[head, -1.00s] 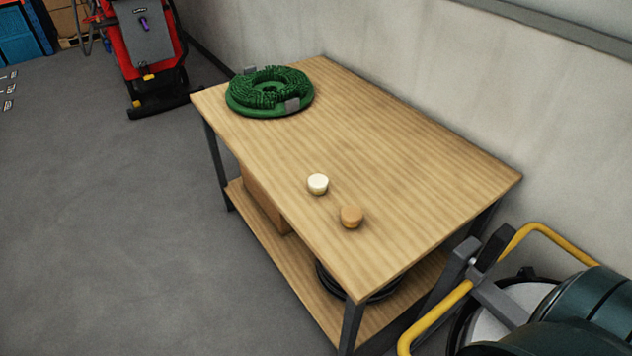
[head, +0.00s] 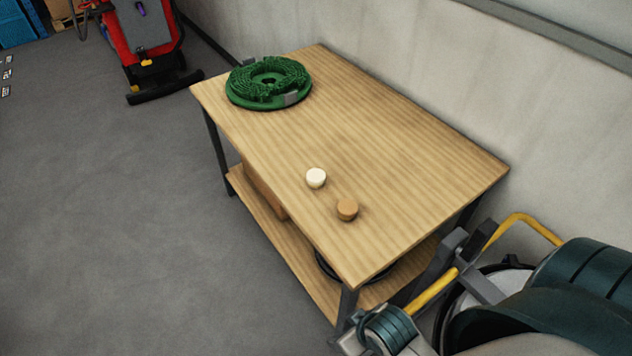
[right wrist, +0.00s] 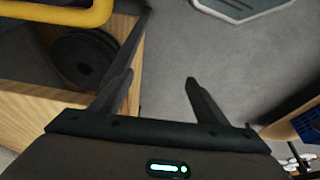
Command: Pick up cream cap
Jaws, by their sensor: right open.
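The cream cap (head: 316,178) is a small round off-white piece. It stands on the wooden table top near its front long edge. My right gripper (head: 468,243) is in the lower right of the head view, beyond the right end of the table and well apart from the cap. Its two dark fingers are spread with nothing between them, which the right wrist view (right wrist: 160,80) also shows. The cap does not show in the right wrist view. My left gripper is not in view.
A tan cap (head: 347,210) stands close to the cream one, to its lower right. A yellow bar (head: 530,223) is by my right gripper. A wall runs behind the table (head: 400,150).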

